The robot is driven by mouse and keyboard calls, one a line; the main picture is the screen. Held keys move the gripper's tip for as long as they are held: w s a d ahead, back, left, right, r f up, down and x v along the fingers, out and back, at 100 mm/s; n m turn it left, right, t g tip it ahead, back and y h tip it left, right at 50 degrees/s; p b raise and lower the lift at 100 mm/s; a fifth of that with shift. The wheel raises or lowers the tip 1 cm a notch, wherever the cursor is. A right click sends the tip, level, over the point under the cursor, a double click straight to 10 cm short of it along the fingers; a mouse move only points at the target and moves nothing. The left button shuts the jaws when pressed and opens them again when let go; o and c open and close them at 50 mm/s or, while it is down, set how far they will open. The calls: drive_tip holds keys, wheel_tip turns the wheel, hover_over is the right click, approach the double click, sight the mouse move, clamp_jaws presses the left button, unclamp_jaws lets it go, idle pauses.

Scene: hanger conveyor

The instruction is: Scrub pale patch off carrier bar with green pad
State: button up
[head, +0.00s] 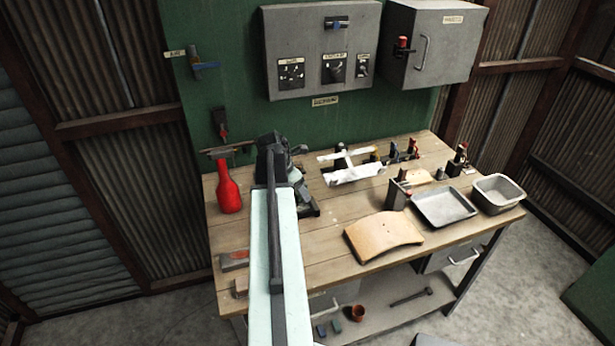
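My arm reaches up over the workbench from the bottom of the head view. My gripper (290,170) is at its far end, dark and bulky, above the left part of the bench top. Its fingers are hidden, so I cannot tell whether it is open or holds anything. A white, bar-like piece (354,174) with a cross part lies toward the back of the bench, right of my gripper; I cannot tell if it is the carrier bar. No pale patch is clear.
On the bench (320,235) stand a red bottle (229,190), a curved tan board (384,236), a grey tray (444,206) and a grey bin (498,193). Small tools stand along the back. A control box (322,45) and a cabinet (432,45) hang above. The front middle is fairly clear.

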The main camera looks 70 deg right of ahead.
drive_tip(key=s+d+r, duration=0.1)
drive_tip(key=s+d, duration=0.2)
drive_tip(key=d, duration=0.1)
drive_tip(key=b, duration=0.6)
hover_over(311, 203)
drive_tip(key=a, duration=0.1)
drive_tip(key=shift+n, duration=0.3)
drive_tip(key=f, duration=0.6)
drive_tip(key=shift+w+a, duration=0.15)
drive_tip(key=shift+w, duration=0.25)
drive_tip(key=shift+f+b, duration=0.6)
drive_tip(key=shift+f, duration=0.1)
